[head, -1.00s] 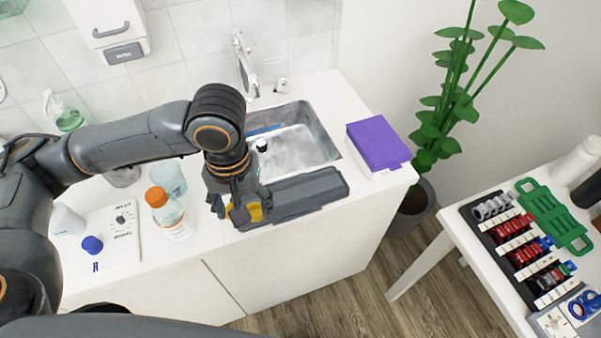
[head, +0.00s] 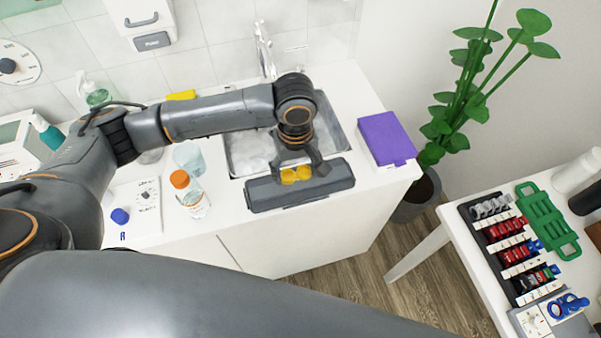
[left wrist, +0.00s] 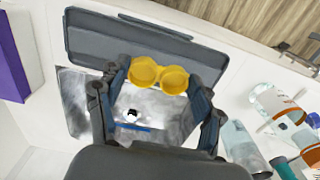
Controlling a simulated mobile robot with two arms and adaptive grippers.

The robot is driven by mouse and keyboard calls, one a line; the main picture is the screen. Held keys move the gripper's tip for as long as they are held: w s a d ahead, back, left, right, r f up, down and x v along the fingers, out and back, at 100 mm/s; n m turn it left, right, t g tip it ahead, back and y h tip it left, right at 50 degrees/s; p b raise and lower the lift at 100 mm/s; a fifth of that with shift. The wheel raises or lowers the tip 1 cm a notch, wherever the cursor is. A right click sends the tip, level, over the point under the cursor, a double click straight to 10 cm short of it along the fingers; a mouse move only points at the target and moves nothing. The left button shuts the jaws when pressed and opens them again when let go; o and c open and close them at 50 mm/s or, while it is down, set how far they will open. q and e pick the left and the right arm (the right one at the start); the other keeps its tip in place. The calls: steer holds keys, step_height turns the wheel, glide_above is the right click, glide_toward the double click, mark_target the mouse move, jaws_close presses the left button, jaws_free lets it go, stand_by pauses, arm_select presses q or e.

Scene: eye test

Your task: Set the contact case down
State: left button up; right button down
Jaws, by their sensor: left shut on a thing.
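The yellow contact case (head: 296,175), with two round cups side by side, is held between the fingers of my left gripper (head: 299,171). In the left wrist view the contact case (left wrist: 158,75) spans the gap between the two fingertips. My left gripper is shut on it. In the head view it overlaps the long dark grey case (head: 300,195) at the counter's front edge, near the sink; its height above it is unclear. My right gripper is not in view.
The sink (head: 245,152) lies behind the grey case. An orange-capped bottle (head: 193,200) and a clear glass (head: 188,158) stand to the left. A purple-topped box (head: 387,138) is to the right. A blue cap (head: 120,216) lies further left.

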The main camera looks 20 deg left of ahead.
mark_target(301, 171)
arm_select(q)
steer(key=shift+w+d+f, duration=0.1)
steer(key=shift+w+f, duration=0.35)
steer(key=shift+f, duration=0.05)
steer(key=shift+w+d+f, duration=0.1)
steer(key=shift+w+f, duration=0.35)
steer(key=shift+f, duration=0.1)
steer(key=shift+f+p, duration=0.7)
steer(key=shift+f, duration=0.9)
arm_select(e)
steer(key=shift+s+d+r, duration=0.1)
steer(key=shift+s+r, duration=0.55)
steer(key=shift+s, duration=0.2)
arm_select(q)
steer(key=shift+f, duration=0.1)
steer(key=o, duration=0.8)
steer(key=shift+c, duration=0.2)
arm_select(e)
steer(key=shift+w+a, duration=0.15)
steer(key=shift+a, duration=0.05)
arm_select(q)
steer(key=shift+w, duration=0.1)
